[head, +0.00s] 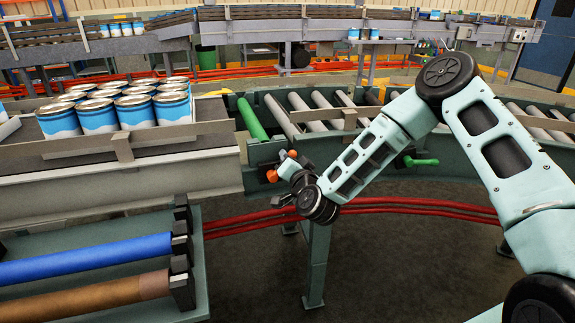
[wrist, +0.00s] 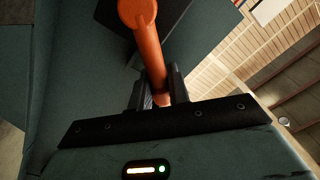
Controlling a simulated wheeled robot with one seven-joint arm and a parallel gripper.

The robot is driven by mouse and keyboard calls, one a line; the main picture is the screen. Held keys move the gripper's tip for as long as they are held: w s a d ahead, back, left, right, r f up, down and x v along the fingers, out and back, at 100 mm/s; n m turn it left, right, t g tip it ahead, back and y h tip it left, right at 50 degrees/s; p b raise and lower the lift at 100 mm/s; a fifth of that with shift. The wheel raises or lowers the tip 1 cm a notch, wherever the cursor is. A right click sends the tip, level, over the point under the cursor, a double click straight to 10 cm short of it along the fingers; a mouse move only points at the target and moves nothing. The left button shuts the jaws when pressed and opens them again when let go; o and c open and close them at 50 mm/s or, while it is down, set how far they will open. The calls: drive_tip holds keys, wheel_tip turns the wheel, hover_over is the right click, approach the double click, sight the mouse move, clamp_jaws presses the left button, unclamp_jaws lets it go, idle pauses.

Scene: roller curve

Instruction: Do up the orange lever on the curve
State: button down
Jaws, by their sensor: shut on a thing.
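The orange lever (wrist: 148,45) runs down from a round orange hub into my gripper (wrist: 159,88) in the wrist view. The two dark jaws stand on either side of the lever's lower end and are shut on it. In the head view the orange lever (head: 272,176) shows as small orange parts on the near side of the curve (head: 265,152), close to its left end. My gripper (head: 283,171) is right at it and hides part of it. The lever's exact angle is hard to tell there.
A green-handled lever (head: 420,161) sits on the curve's frame to the right. Several blue and white cans (head: 97,116) stand on the conveyor at left. A blue roller (head: 85,258) and a brown roller (head: 85,298) lie at lower left. Red pipes (head: 400,205) run below.

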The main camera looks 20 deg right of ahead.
drive_tip(key=shift+d+f+m+b, duration=0.4)
drive_tip(key=shift+d+f+m, duration=0.05)
drive_tip(key=shift+m, duration=0.55)
drive_tip(key=c, duration=1.3)
unclamp_jaws()
